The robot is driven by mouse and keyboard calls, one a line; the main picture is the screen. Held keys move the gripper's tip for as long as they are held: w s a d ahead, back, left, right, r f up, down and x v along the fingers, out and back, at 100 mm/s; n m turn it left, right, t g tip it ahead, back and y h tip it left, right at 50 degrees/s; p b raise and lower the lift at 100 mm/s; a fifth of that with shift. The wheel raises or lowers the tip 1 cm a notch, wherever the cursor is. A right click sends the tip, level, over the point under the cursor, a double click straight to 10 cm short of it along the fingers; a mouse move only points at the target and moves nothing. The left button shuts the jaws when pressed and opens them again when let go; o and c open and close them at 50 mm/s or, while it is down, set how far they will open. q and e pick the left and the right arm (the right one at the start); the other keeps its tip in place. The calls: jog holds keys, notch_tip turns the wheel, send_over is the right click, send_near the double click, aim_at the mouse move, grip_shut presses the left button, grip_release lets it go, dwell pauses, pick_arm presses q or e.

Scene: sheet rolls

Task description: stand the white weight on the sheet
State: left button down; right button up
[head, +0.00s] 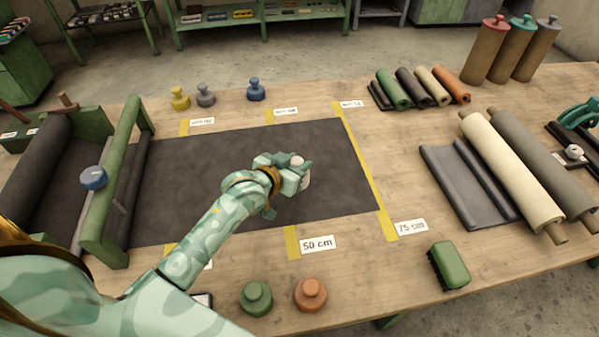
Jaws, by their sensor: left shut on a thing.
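The dark grey sheet (215,160) lies flat on the wooden table, running from the roll at the left to the yellow 75 cm line. My left gripper (295,172) is over the right half of the sheet, shut on the white weight (306,179). The fingers hide much of the weight, and only a little of its white knob and side shows. I cannot tell whether its base touches the sheet. My right gripper is not in view.
Yellow, grey and blue weights (255,89) stand behind the sheet; green and orange weights (310,294) stand in front. A green brush (449,265) lies at front right. Several rolls (510,172) lie farther right. A green frame (110,190) with a blue knob crosses the sheet's left end.

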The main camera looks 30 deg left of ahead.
aim_at(296, 162)
pick_arm(q)
jog(key=shift+w+a+f+b, duration=0.25)
jog(key=shift+w+a+f, duration=0.05)
jog(key=shift+w+f, duration=0.25)
jog(key=shift+w+a+f+b, duration=0.25)
jog(key=shift+w+f, duration=0.15)
jog(key=shift+f, duration=0.15)
jog(key=f+b, duration=0.1)
jog(key=f, duration=0.1)
jog(key=f+b, duration=0.1)
jog(key=shift+w+a+f, duration=0.1)
jog(key=shift+w+f, duration=0.1)
jog(key=shift+f, duration=0.15)
jog(key=shift+r, duration=0.1)
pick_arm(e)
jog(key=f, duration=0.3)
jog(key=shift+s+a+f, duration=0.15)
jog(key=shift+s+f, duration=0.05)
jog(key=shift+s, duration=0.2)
pick_arm(q)
jog(key=c, duration=1)
grip_release()
jog(key=shift+s+f, duration=0.1)
jog(key=shift+f, duration=0.1)
